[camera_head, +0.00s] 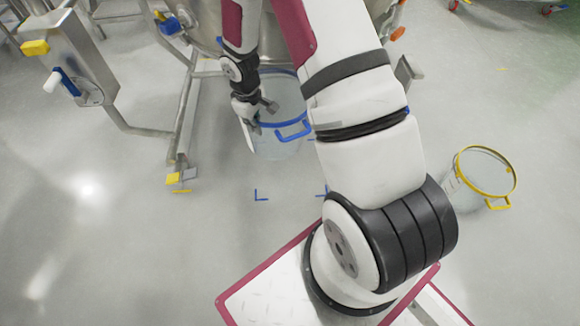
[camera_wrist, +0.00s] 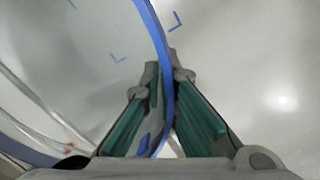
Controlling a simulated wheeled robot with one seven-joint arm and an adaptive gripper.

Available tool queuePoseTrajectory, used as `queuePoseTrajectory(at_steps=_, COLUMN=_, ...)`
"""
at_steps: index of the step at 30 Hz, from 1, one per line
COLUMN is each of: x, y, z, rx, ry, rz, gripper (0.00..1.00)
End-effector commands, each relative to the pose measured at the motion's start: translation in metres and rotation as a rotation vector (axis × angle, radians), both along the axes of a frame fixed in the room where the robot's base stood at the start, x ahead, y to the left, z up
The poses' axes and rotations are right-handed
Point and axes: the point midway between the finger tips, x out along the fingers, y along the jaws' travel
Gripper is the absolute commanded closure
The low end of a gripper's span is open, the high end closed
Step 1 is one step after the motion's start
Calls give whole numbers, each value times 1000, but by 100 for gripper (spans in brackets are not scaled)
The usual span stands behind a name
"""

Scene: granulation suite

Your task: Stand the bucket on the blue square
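The bucket (camera_head: 277,145) is pale and see-through, with a blue rim and a blue handle (camera_head: 293,130). It looks upright, below the steel vessel. My gripper (camera_head: 254,113) points down at its left rim. In the wrist view my gripper (camera_wrist: 164,72) has its green-padded fingers on either side of the blue rim (camera_wrist: 163,40), closed on it. Blue corner marks (camera_head: 261,196) of the square lie on the floor just nearer than the bucket. In the wrist view one mark (camera_wrist: 118,58) shows inside the rim's curve and another outside it. I cannot tell whether the bucket's base touches the floor.
A second bucket (camera_head: 484,172) with a yellow rim stands to the right. A steel vessel (camera_head: 205,20) on a tubular frame (camera_head: 186,115) stands close behind and left of the blue-rimmed bucket. A steel box (camera_head: 75,60) is at the upper left. The floor at left is clear.

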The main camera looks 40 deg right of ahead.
Motion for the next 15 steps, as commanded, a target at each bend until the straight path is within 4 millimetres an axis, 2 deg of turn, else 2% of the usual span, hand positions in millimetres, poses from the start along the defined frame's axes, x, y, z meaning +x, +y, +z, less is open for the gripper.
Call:
queuePoseTrajectory(at_steps=1, x=-9, y=-17, z=-26, rx=-6, ry=11, rz=64, gripper=100)
queuePoseTrajectory(at_steps=6, x=-39, y=-65, z=-101, rx=-27, ry=15, rz=343, gripper=100)
queuePoseTrajectory(at_steps=8, x=-54, y=-80, z=-125, rx=-33, ry=18, rz=446, gripper=100)
queuePoseTrajectory(at_steps=12, x=-98, y=-109, z=-176, rx=-38, ry=27, rz=694, gripper=100)
queuePoseTrajectory(at_steps=15, x=-131, y=-122, z=-205, rx=-34, ry=29, rz=858, gripper=100)
